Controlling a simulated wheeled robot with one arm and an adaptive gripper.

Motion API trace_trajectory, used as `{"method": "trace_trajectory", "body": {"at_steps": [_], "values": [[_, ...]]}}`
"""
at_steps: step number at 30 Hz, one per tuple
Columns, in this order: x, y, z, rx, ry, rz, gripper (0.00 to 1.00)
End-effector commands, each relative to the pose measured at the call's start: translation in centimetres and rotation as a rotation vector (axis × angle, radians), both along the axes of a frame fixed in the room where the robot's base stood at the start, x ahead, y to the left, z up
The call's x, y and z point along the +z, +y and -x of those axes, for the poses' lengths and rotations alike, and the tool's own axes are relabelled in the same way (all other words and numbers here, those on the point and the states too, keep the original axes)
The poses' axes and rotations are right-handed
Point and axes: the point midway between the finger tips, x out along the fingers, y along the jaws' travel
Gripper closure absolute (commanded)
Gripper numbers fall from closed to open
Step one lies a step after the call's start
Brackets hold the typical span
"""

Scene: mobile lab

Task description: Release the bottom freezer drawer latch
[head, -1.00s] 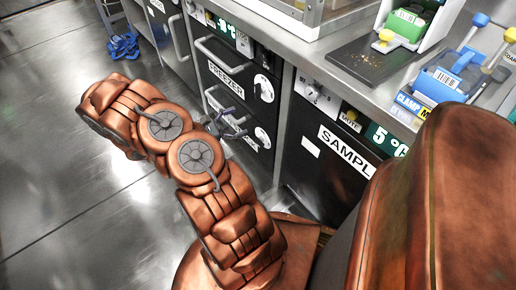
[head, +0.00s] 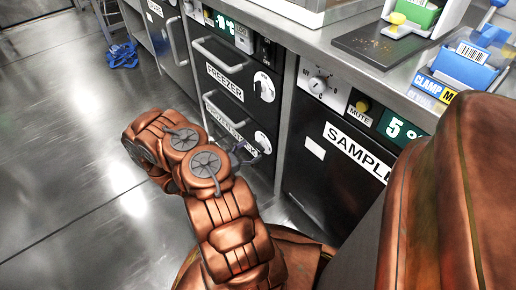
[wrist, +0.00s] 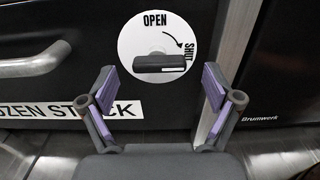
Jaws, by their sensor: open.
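The bottom freezer drawer (head: 228,131) is black and closed, with a FROZEN STOCK label (wrist: 66,108) partly cut off in the wrist view. Its latch (head: 263,142) is a white disc at the drawer's right side, partly behind my gripper in the head view. In the wrist view the latch's dark lever (wrist: 160,64) lies level below the OPEN mark, its right end near SHUT. A curved arrow runs from OPEN to SHUT. My gripper (wrist: 160,82) is open and empty, its fingers spread left and right of the lever. No contact with the lever is visible.
The drawer's bar handle (wrist: 36,64) is left of the latch. The upper FREEZER drawer (head: 226,65) has its own latch (head: 264,86). A SAMPLE fridge (head: 330,170) stands at the right, past a metal post. Open floor (head: 70,150) lies to the left.

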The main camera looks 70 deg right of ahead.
Motion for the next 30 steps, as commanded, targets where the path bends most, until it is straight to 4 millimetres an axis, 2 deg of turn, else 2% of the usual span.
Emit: {"method": "trace_trajectory", "body": {"at_steps": [3, 9, 20, 30], "values": [[-0.2, -1.4, 0.9, -0.003, 0.000, 0.000, 0.10], [-0.2, -2.9, 1.8, -0.003, -0.001, 0.001, 0.10], [0.0, -3.2, 1.9, 0.000, -0.001, 0.000, 0.10], [0.0, -3.2, 1.9, 0.000, -0.001, 0.000, 0.45]]}}
